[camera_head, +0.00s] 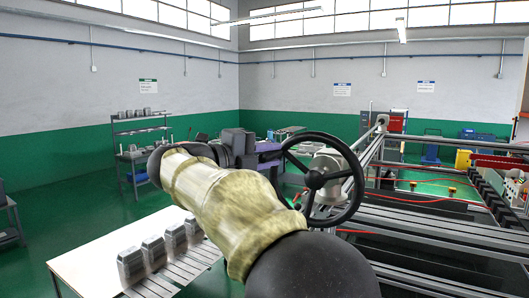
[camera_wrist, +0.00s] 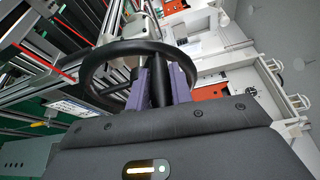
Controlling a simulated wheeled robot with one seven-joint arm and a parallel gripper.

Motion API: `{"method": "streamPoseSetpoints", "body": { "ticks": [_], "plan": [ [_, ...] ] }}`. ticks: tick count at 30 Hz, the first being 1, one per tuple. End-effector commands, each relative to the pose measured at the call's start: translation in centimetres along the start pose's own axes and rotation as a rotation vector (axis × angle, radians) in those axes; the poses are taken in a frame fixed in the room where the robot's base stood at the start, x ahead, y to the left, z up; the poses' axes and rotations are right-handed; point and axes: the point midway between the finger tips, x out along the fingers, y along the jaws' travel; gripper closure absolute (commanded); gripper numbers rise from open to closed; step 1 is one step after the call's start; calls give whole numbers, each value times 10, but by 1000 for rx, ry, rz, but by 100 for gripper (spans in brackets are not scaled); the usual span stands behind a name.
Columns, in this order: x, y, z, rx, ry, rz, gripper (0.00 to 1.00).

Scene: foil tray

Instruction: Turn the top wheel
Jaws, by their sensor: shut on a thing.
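The black wheel (camera_head: 315,180) has a round rim and spokes. It stands upright in the middle of the head view, in front of a light grey housing (camera_head: 326,168). My gripper (camera_head: 270,157) is at the left side of its rim, with my arm reaching in from below. In the wrist view the wheel's rim (camera_wrist: 140,46) curves across the upper middle. The two purple fingers of my gripper (camera_wrist: 160,78) are shut on the wheel, with a dark part of it between them. The exact contact is partly hidden.
Metal frame rails (camera_head: 440,235) with red cables fill the right side, close to the wheel. A white table (camera_head: 90,262) with several grey metal parts (camera_head: 153,252) stands at the lower left. A shelf rack (camera_head: 138,140) is farther back. Green floor lies open at the left.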

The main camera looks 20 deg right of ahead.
Motion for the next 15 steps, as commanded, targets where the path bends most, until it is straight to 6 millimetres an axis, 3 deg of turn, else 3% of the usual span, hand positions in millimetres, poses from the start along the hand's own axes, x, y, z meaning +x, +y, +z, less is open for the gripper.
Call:
{"method": "streamPoseSetpoints", "body": {
  "ticks": [12,13,15],
  "plan": [
    [3,1,-3,-8,12,-3,100],
    [3,1,-3,-8,12,-3,74],
    [3,0,-3,-7,10,-3,61]
  ]
}}
